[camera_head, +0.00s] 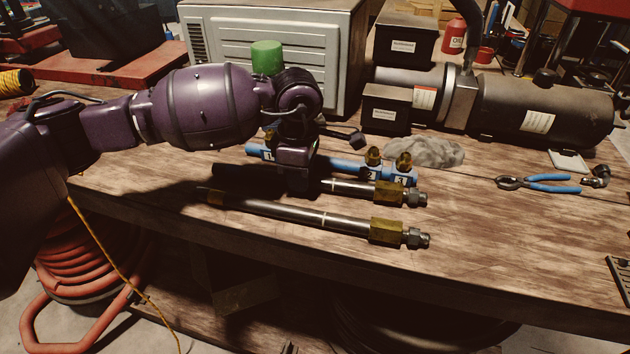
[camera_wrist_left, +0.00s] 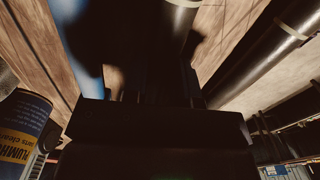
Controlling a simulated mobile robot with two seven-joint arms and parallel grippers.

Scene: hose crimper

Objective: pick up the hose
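Two dark hoses with metal sleeves and brass hex fittings lie side by side on the wooden bench. The rear hose (camera_head: 350,187) passes under my left gripper (camera_head: 297,182), which hides its middle. The front hose (camera_head: 290,212) lies clear of the gripper and also shows at the right of the left wrist view (camera_wrist_left: 262,62). In that view the gripper is a dark mass in the centre, with a pale metal cylinder (camera_wrist_left: 184,12) at the top edge. Whether the fingers are closed on the rear hose is too dark to tell. My right gripper is out of view.
A blue manifold (camera_head: 337,171) with brass fittings and number labels lies just behind the rear hose. A grey rag (camera_head: 424,152), blue-handled pliers (camera_head: 550,182) and a black cylindrical machine (camera_head: 540,108) are to the right.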

